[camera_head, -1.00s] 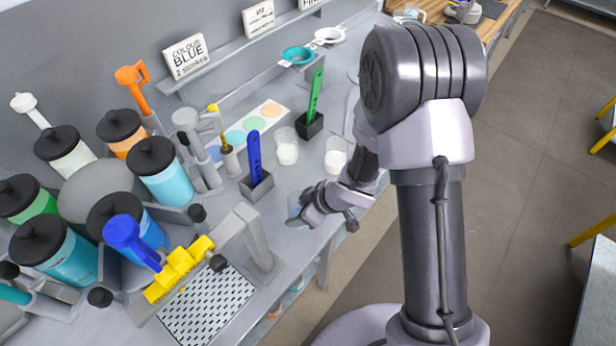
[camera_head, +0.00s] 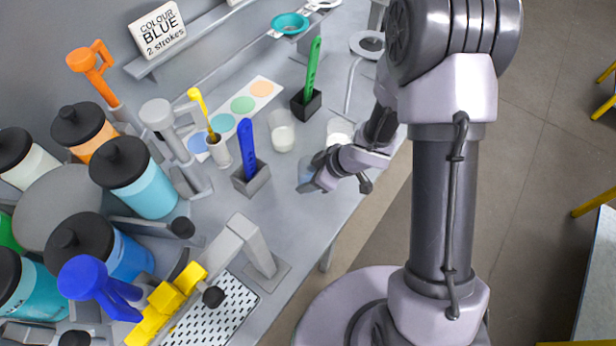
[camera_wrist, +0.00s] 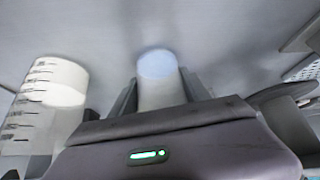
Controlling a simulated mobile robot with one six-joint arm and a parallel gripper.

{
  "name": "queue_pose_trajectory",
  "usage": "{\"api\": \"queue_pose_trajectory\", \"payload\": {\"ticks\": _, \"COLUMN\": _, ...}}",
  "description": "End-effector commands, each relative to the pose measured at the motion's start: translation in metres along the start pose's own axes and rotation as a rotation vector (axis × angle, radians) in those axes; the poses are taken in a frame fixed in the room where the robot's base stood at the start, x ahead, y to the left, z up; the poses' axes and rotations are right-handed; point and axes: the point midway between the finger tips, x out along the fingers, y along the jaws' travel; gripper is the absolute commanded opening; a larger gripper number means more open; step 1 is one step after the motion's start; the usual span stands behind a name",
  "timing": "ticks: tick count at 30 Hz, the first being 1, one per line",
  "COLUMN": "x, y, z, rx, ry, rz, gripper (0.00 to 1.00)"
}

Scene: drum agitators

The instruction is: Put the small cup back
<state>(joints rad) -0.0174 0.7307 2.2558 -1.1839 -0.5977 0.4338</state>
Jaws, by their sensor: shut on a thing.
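My gripper (camera_head: 314,172) is low over the grey bench, near its front edge. It is shut on a small cup, whose pale blue top (camera_wrist: 157,64) shows between the fingers in the wrist view. In the head view the held cup (camera_head: 305,176) is a bluish patch at the fingertips, partly hidden by them. I cannot tell whether its base touches the bench. A clear cup with white contents (camera_head: 282,132) stands behind it to the left. Another cup with white contents (camera_head: 340,131) stands behind my gripper. A graduated cup with white contents (camera_wrist: 62,85) is left of my gripper in the wrist view.
A blue spatula stands in a grey holder (camera_head: 252,179) left of my gripper, and a green one in a black holder (camera_head: 306,106) farther back. A colour-dot strip (camera_head: 243,106) lies behind. Bottles (camera_head: 149,190) and a perforated tray (camera_head: 215,312) are at left.

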Motion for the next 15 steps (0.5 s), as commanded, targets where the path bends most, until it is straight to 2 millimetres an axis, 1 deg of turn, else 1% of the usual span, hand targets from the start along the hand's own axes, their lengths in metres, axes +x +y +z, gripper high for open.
{"api": "queue_pose_trajectory", "payload": {"ticks": 3, "x": 0.0033, "y": -0.0001, "z": 0.002, "rx": 0.0, "ry": 0.0, "rz": 0.0, "gripper": 0.1}}
{"api": "queue_pose_trajectory", "payload": {"ticks": 4, "x": 0.003, "y": -0.0001, "z": 0.0017, "rx": 0.0, "ry": 0.0, "rz": 0.0, "gripper": 0.59}}
{"api": "queue_pose_trajectory", "payload": {"ticks": 6, "x": 0.0026, "y": 0.0, "z": 0.0015, "rx": 0.0, "ry": 0.0, "rz": 0.0, "gripper": 0.73}}
{"api": "queue_pose_trajectory", "payload": {"ticks": 7, "x": 0.0026, "y": -0.0001, "z": 0.0015, "rx": 0.0, "ry": 0.0, "rz": 0.0, "gripper": 0.77}}
{"api": "queue_pose_trajectory", "payload": {"ticks": 15, "x": 0.0022, "y": 0.0, "z": 0.0012, "rx": 0.0, "ry": 0.0, "rz": 0.0, "gripper": 0.77}}
